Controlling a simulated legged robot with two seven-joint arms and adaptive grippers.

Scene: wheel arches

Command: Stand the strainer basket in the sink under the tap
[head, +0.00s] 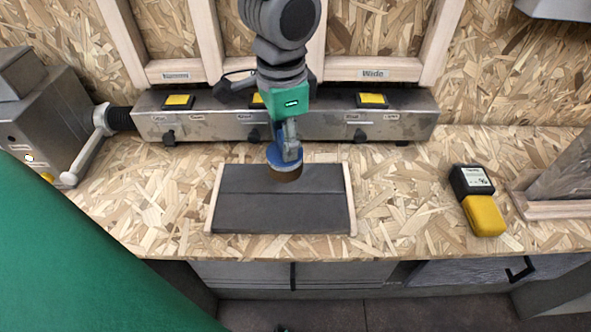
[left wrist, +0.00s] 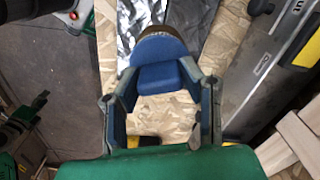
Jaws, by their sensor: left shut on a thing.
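My left gripper (head: 290,145) is shut on a blue block with a brown underside (head: 285,172). The block also shows between the two fingers in the left wrist view (left wrist: 160,78). It is over the back edge of a dark grey panel with pale wooden side strips (head: 280,210); I cannot tell whether it touches. I see no strainer basket, sink or tap that I can make out. My right gripper is not in view.
A long metal box with yellow-topped clamps (head: 215,125) runs along the back. A grey machine with a lever (head: 45,120) stands at left. A black and yellow device (head: 478,200) lies at right. The bench (head: 405,195) between panel and device is clear.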

